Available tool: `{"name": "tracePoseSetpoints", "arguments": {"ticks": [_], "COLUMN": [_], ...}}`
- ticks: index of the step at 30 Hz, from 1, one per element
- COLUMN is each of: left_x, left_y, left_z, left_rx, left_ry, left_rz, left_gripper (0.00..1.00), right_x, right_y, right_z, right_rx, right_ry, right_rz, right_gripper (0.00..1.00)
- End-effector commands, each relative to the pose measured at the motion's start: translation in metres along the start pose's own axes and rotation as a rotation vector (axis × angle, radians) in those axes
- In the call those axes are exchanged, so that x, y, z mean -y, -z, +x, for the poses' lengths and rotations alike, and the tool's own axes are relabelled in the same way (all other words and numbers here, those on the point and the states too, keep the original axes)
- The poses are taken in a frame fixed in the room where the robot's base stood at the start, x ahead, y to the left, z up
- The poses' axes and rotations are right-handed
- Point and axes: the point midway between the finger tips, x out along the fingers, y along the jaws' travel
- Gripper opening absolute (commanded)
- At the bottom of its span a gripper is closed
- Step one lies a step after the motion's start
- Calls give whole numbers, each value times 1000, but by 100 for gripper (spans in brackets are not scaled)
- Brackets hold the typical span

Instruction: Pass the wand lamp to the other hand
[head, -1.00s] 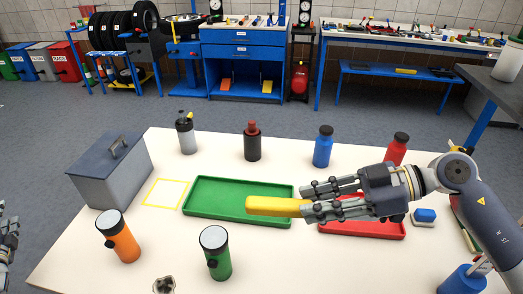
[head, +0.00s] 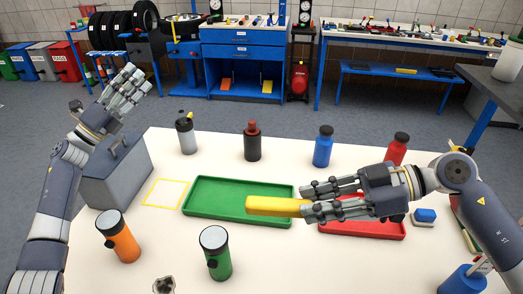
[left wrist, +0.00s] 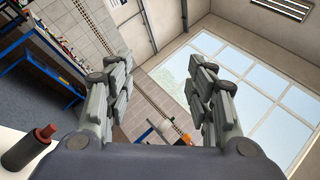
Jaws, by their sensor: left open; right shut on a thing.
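The yellow wand lamp (head: 272,206) is held level above the green tray, its free end pointing left in the head view. My right gripper (head: 312,201) is shut on the lamp's right end, and its fingers hide that end. My left gripper (head: 136,85) is raised over the far left of the table, above and behind the grey toolbox. It is open and empty, well apart from the lamp. In the left wrist view its fingers (left wrist: 161,90) stand spread with nothing between them.
The grey toolbox (head: 117,178) stands at the table's left. A green tray (head: 190,205) and a red tray (head: 362,230) lie mid-table. Orange (head: 122,242) and green (head: 217,260) flashlights stand in front. Several bottles line the back. A yellow-outlined square (head: 165,193) is empty.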

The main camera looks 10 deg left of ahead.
Motion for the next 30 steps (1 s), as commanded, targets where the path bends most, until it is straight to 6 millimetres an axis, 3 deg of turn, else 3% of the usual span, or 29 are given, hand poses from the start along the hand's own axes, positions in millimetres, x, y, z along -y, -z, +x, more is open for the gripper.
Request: {"name": "tracePoseSetpoints", "arguments": {"ticks": [1,6,10,14,18,21,25,30], "left_x": [19,80,128,176,218,236,246,241], "left_y": [15,77,131,191,255,293,329,350], "left_z": [21,75,102,116,112,98,74,41], "left_rx": [-63,-298,-500,-734,-1011,-1206,-1448,-1713], "left_ry": [45,179,274,360,422,438,419,334], "left_rz": [16,67,124,207,329,432,582,784], "left_gripper": [50,50,50,50,50,50,50,50], "right_x": [0,0,0,0,0,0,0,0], "right_y": [1,1,1,1,1,1,1,1], "right_z": [0,0,0,0,0,0,0,0], "right_rx": [-1,-1,-1,-1,-1,-1,-1,-1], "right_ry": [-1,-1,0,0,-1,0,0,0], "right_rz": [-1,-1,-1,-1,-1,-1,-1,-1], "right_gripper": [0,0,0,0,0,0,0,0]}}
